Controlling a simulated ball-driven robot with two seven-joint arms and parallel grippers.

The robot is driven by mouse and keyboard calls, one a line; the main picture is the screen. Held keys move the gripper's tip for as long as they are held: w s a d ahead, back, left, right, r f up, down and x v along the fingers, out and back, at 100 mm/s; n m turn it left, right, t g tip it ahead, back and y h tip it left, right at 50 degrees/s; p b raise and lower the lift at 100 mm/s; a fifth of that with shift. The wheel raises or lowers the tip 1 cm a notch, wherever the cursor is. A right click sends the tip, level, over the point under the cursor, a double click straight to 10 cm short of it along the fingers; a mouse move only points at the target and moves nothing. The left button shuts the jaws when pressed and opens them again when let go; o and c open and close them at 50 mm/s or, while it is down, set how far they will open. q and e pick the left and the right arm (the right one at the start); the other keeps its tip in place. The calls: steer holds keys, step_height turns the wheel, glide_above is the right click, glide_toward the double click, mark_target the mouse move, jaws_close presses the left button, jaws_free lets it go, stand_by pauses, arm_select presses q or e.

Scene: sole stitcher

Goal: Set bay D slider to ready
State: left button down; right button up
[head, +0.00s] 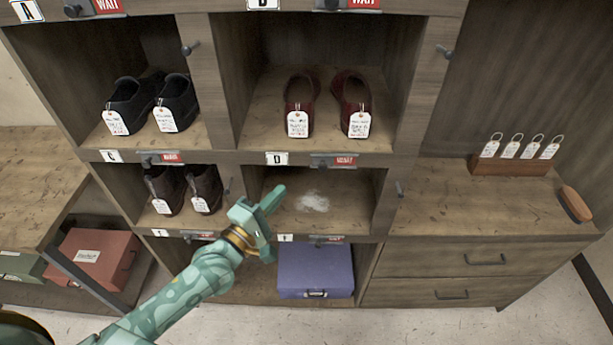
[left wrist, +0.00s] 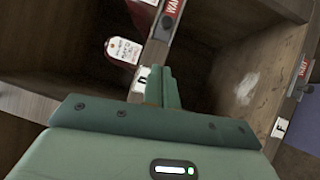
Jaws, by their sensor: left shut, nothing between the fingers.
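The bay D label (head: 277,158) is on the rail between the bay with red shoes and the bay with a white powdery patch. Right of it, the bay D slider sign (head: 333,160) shows red WAIT, with a dark knob at its left part. In the left wrist view, a red WAIT sign (left wrist: 173,10) and dark knob are at the top, past the fingers. My left gripper (head: 276,199) is shut and empty, below and left of the slider, in front of the powdery bay. It also shows in the left wrist view (left wrist: 165,88). My right gripper is out of view.
Bay C's WAIT sign (head: 172,157) and bay F's label (head: 285,238) are on neighbouring rails. Red shoes (head: 358,103) with hanging tags stand above the D rail. A purple box (head: 316,271) is below. A brush (head: 575,204) and tag rack (head: 512,165) stand at right.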

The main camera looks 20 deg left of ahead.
mark_target(320, 162)
arm_select(q)
steer(key=w+d, duration=0.1)
steer(key=w, duration=0.1)
steer(key=w+d, duration=0.1)
steer(key=w, duration=0.1)
steer(key=w+d+r, duration=0.1)
steer(key=w+d, duration=0.1)
steer(key=shift+w+d, duration=0.2)
steer(key=shift+d, duration=0.25)
steer(key=d, duration=0.1)
steer(key=w+d+p, duration=0.1)
steer(key=d, duration=0.3)
steer(key=shift+w+d+p, duration=0.15)
steer(key=shift+w+p, duration=0.1)
steer(key=shift+p, duration=0.05)
